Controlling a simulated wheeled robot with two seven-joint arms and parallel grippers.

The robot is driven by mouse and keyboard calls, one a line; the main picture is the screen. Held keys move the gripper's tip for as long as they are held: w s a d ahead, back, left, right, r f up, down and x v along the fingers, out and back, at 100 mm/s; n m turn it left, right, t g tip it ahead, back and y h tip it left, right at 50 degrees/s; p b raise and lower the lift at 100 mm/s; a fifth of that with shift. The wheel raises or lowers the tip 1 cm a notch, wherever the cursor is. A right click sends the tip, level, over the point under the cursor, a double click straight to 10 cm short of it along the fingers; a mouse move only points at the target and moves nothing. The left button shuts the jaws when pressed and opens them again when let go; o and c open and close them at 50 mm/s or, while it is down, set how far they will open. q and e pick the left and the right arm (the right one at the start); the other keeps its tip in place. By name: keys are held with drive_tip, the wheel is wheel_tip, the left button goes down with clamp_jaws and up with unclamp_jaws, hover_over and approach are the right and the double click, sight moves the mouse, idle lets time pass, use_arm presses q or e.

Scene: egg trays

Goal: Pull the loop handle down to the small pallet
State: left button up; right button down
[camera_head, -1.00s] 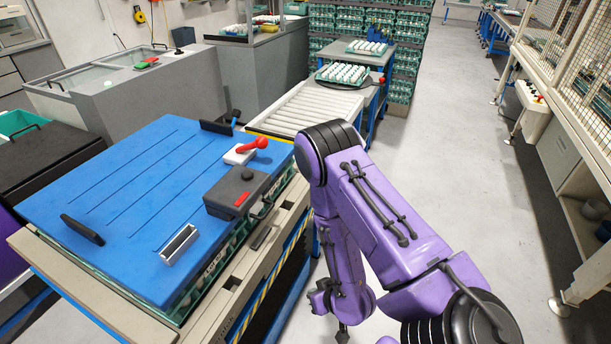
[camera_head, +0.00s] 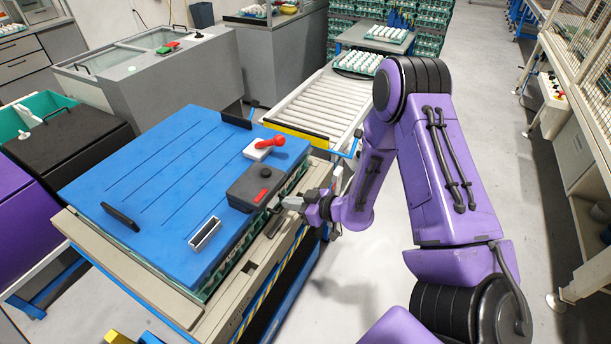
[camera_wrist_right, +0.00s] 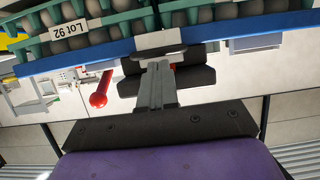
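A blue panel (camera_head: 130,175) lies on a stack of green egg trays (camera_head: 232,283) on a beige-topped stand. A metal rectangular loop (camera_head: 205,233) sits near its front edge; I cannot tell whether this is the loop handle. Black grips (camera_head: 121,216) and (camera_head: 236,121) stand on opposite edges. My right gripper (camera_head: 290,203) is at the panel's right side, beside a dark grey box (camera_head: 256,186). In the right wrist view its grey fingers (camera_wrist_right: 157,85) reach toward the panel's blue edge (camera_wrist_right: 90,60); their opening is unclear. I cannot clearly identify the small pallet. My left gripper is out of view.
A red-knobbed lever (camera_head: 268,143) stands on the panel's far right part. A roller conveyor (camera_head: 318,105) lies behind, with egg trays beyond. Grey cabinets stand behind left. The floor (camera_head: 490,150) right of my arm is clear, up to a caged rack.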

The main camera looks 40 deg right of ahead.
drive_tip(key=shift+x, duration=0.9)
drive_tip(key=shift+f, duration=0.1)
wheel_tip(320, 180, down, 9)
drive_tip(key=b, duration=0.8)
idle(0.5)
drive_tip(key=w+r+p+v, duration=0.1)
drive_tip(key=r+p+v, duration=0.1)
drive_tip(key=p+v, duration=0.6)
drive_tip(key=v, duration=0.4)
drive_tip(key=shift+a+r, duration=0.15)
drive_tip(key=shift+r, duration=0.2)
drive_tip(key=shift+s, duration=0.1)
